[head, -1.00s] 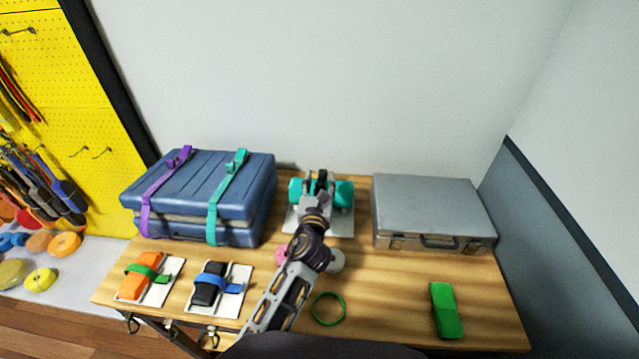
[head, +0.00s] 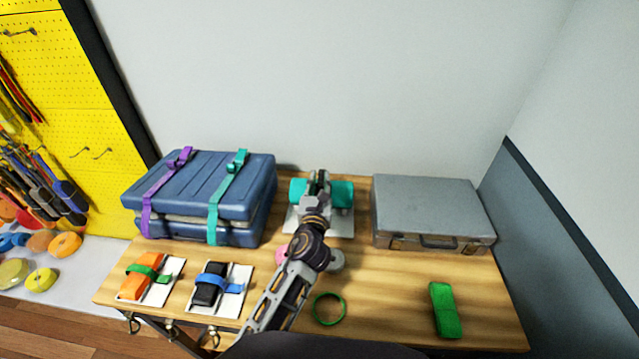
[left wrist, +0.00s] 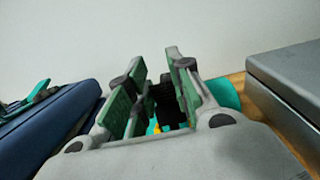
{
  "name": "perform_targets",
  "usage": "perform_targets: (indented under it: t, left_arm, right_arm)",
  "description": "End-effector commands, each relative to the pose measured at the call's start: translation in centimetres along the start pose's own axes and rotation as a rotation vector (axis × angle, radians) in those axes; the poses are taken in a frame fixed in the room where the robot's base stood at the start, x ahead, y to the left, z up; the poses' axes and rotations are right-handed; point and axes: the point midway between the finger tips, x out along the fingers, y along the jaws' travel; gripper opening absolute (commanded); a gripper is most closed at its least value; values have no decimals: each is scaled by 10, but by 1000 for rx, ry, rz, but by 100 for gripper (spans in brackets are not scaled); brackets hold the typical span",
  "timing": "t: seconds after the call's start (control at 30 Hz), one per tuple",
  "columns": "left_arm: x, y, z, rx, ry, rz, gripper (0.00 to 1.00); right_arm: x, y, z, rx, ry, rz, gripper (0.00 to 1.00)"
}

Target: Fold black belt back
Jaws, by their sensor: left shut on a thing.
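A teal roll (head: 343,194) lies on a white plate (head: 344,224) at the back middle of the table. My left gripper (head: 319,178) reaches over the roll and covers its middle. In the left wrist view the gripper's green-padded fingers (left wrist: 158,98) stand close together, shut on the black belt (left wrist: 164,103), which shows as a dark strip between and behind them. Most of the belt is hidden by the fingers. A bit of the teal roll (left wrist: 224,94) shows to their right. My right gripper is not in view.
A blue case (head: 200,190) with purple and teal straps stands left; a grey case (head: 430,205) stands right. Orange (head: 137,285) and black (head: 208,286) strapped blocks, a green ring (head: 329,309) and a green block (head: 445,309) lie in front. Bare table lies between ring and green block.

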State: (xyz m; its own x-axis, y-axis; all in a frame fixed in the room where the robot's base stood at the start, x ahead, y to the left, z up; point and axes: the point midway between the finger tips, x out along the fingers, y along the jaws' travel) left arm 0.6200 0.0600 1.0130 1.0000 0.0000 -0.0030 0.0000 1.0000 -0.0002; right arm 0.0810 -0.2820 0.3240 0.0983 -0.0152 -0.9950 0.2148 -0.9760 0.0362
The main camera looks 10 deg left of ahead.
Motion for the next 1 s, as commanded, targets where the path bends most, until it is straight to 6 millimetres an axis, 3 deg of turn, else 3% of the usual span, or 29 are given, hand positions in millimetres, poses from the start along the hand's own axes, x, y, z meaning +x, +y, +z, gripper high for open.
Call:
perform_targets:
  t: [0.5, 1.0]
  left_arm:
    - [25, 1, 26, 3, -9, 0, 0]
    - [62, 0, 45, 3, -11, -1, 0]
  right_arm:
    - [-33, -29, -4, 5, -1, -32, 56]
    - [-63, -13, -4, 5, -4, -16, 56]
